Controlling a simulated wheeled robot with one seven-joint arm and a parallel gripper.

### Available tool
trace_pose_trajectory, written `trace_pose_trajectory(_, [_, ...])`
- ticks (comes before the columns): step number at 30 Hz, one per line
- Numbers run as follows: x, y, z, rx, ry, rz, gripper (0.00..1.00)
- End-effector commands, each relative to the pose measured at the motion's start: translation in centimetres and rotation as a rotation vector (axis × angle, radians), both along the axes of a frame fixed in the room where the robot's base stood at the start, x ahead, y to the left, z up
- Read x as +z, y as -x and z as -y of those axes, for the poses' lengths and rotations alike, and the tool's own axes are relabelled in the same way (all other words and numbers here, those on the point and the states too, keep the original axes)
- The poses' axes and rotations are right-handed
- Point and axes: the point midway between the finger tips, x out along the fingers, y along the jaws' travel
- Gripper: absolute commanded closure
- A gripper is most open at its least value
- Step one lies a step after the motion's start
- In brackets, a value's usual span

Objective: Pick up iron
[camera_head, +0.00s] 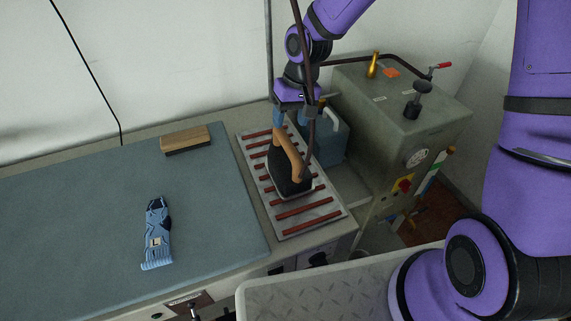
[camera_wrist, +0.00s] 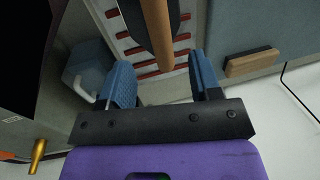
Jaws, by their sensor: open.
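The iron (camera_head: 290,181) has a dark body and stands on a metal rest with red bars. Its tan wooden handle (camera_head: 290,155) arches over the top. My gripper (camera_head: 291,122) is open at the far end of the handle, close above it. In the wrist view, the blue fingers of my gripper (camera_wrist: 160,62) are spread, with the handle (camera_wrist: 157,30) between them and a gap on each side. The dark iron body (camera_wrist: 133,18) shows partly behind the handle.
The iron rest (camera_head: 305,218) lies beside a blue-grey pressing mat (camera_head: 90,220). On the mat are a wooden-backed block (camera_head: 186,139) and a blue clipper-like tool (camera_head: 157,235). A blue container (camera_head: 333,140) and a grey-green machine (camera_head: 395,115) stand close on the right.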

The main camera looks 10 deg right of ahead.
Motion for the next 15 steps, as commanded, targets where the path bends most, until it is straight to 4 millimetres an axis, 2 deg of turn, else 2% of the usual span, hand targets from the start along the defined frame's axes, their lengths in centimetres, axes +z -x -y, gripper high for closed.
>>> trace_pose_trajectory(6, [-3.0,0.3,-0.6,0.003,0.001,-0.003,0.42])
trace_pose_trajectory(15, [-5.3,0.6,-1.1,0.004,0.002,-0.004,0.42])
